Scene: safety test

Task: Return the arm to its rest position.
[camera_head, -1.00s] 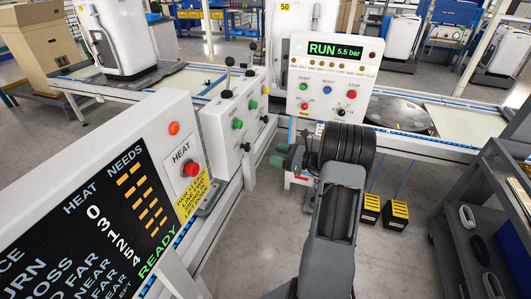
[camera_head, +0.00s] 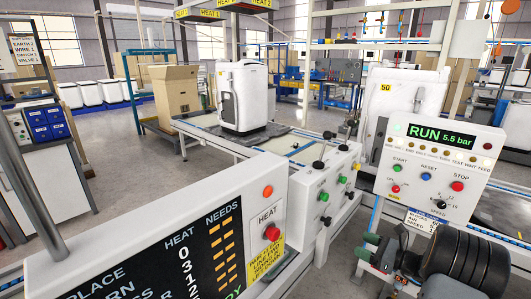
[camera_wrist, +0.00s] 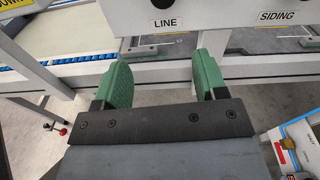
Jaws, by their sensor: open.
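My gripper (camera_head: 371,250) shows at the lower right in the head view, with green fingers pointing left. My dark arm joints are to the right of it. It is in front of and below the white RUN control box (camera_head: 478,165). In the wrist view, my gripper (camera_wrist: 161,80) has its two green fingers spread wide apart with nothing between them. Beyond the fingertips are a white frame rail and the panel labelled LINE and SIDING (camera_wrist: 220,18).
A white HEAT control box (camera_head: 272,190) with a dark display stands in the near foreground. A lever box (camera_head: 325,200) stands beyond it. A white machine (camera_head: 243,95) sits on the conveyor behind. A cardboard box (camera_head: 175,92) stands further back. Grey floor is open at left.

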